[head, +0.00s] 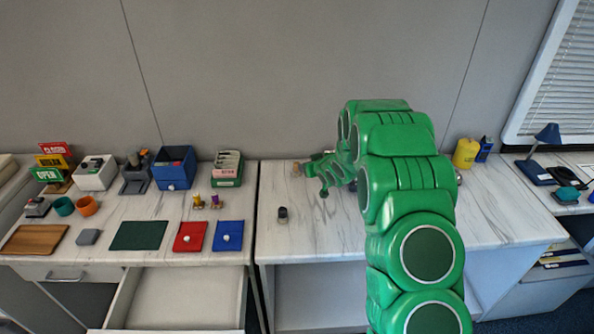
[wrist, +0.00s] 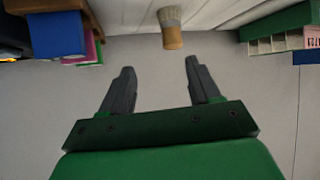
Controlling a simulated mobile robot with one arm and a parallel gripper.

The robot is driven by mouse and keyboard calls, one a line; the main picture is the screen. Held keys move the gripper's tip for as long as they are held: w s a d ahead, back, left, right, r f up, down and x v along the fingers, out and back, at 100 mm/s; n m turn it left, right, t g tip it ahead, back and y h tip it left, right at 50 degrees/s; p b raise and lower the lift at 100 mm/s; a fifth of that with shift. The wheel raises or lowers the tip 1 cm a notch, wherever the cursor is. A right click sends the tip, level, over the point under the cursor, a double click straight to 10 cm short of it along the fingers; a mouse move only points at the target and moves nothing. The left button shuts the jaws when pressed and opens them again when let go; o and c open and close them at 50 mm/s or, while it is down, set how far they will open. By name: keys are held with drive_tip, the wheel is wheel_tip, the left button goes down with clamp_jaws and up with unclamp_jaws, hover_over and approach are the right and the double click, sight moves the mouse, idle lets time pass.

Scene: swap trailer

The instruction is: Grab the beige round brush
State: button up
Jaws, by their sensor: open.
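The beige round brush shows in the wrist view (wrist: 172,38) at the top, ahead of the fingertips and slightly right of the middle, with grey bristles and a tan body.
A small black-topped object (head: 283,214) stands nearer the table's front. A green card box (head: 228,168) is left, across the gap between tables. A yellow container (head: 466,153) stands at the back right. The marble around the brush is mostly clear.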

sight(297, 169)
drive_tip(key=shift+w+a+f+y, duration=0.25)
drive_tip(key=shift+a+f, duration=0.15)
drive_tip(key=shift+f, duration=0.15)
drive_tip(key=shift+w+a+f+y, duration=0.25)
drive_tip(key=shift+a+f, duration=0.15)
drive_tip(key=shift+f, duration=0.15)
drive_tip(key=shift+x, duration=3.8)
drive_tip(key=shift+a, duration=0.15)
drive_tip(key=shift+c, duration=0.4)
drive_tip(key=c, duration=1)
